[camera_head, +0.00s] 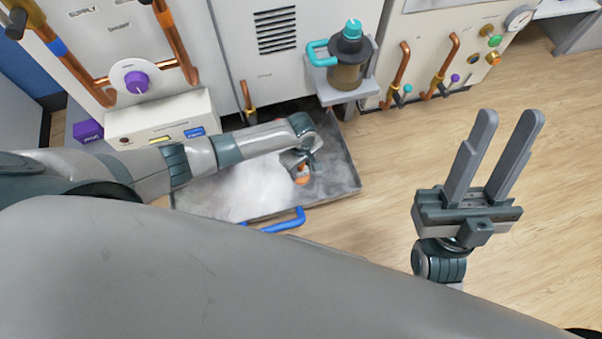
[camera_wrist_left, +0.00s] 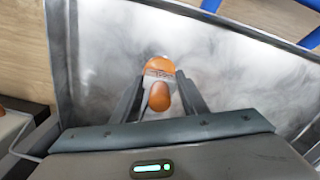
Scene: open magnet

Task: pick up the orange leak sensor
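The orange leak sensor (camera_wrist_left: 158,67) is a rounded orange piece with a grey band and some print. It is in the metal tray (camera_head: 347,176), and the head view shows a small orange part of it (camera_head: 302,175) beneath my left gripper. My left gripper (camera_wrist_left: 162,76) reaches down into the tray, with its fingers apart on either side of the sensor. I cannot tell whether the fingertips touch it. A second rounded orange-brown part (camera_wrist_left: 159,97) shows between the fingers, nearer the wrist. My right gripper (camera_head: 513,114) is open and empty, above the floor at the right.
White mist covers part of the tray floor. The tray has raised walls and a blue handle (camera_head: 284,222). A teal-handled canister (camera_head: 347,62) stands on a shelf behind it. Copper pipes (camera_head: 398,75) and white cabinets line the back. The wooden floor (camera_head: 385,150) at right is clear.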

